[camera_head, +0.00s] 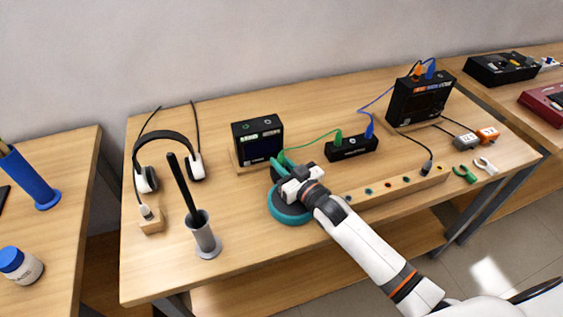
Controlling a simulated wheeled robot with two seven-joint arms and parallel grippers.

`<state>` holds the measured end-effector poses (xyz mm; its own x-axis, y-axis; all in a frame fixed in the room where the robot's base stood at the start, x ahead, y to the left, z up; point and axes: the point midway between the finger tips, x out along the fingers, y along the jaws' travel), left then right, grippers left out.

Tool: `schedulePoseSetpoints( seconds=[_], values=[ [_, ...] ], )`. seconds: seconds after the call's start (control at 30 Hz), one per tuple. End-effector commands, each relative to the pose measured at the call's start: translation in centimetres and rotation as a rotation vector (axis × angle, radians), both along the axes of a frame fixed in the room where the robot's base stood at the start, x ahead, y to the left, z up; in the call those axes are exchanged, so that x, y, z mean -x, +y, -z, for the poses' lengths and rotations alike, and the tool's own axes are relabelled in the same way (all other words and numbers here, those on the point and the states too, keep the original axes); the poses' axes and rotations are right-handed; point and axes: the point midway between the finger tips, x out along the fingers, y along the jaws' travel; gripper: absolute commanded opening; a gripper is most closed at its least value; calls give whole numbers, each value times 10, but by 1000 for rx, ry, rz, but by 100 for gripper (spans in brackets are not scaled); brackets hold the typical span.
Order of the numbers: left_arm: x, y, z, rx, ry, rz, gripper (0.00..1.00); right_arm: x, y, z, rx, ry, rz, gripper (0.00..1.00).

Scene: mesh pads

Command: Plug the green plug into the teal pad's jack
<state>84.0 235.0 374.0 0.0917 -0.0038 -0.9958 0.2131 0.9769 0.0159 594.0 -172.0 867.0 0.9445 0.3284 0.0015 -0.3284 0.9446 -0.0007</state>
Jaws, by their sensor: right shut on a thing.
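The round teal pad (291,219) sits on the front half of the middle table, partly covered by my right gripper. My right gripper (279,167) is over the back of the pad and is shut on the green plug. The plug is mostly hidden by the fingers; a bit of green shows at them. Its green cable (312,142) runs back to a small black box (352,147). The pad's jack is hidden, so I cannot tell whether the plug touches it. My left gripper is not in view.
A black screen unit (258,140) stands just behind the gripper. A wooden strip with coloured holes (398,187) lies to the right. Headphones (165,152) and a grey cup (203,236) with a black stick stand left. A larger black unit (421,99) is at the back right.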

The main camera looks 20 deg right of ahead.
Motion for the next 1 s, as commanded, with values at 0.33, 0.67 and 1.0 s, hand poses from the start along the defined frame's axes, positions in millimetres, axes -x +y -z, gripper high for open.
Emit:
schedulePoseSetpoints(
  seconds=[0.33, 0.67, 1.0],
  values=[
    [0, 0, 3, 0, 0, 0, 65, 1, 0, 7, 0, 4, 0, 41],
    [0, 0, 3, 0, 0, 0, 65, 1, 0, 5, 0, 4, 0, 43],
    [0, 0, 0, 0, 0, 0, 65, 0, 0, -52, 0, -2, -1, 43]
  ],
)
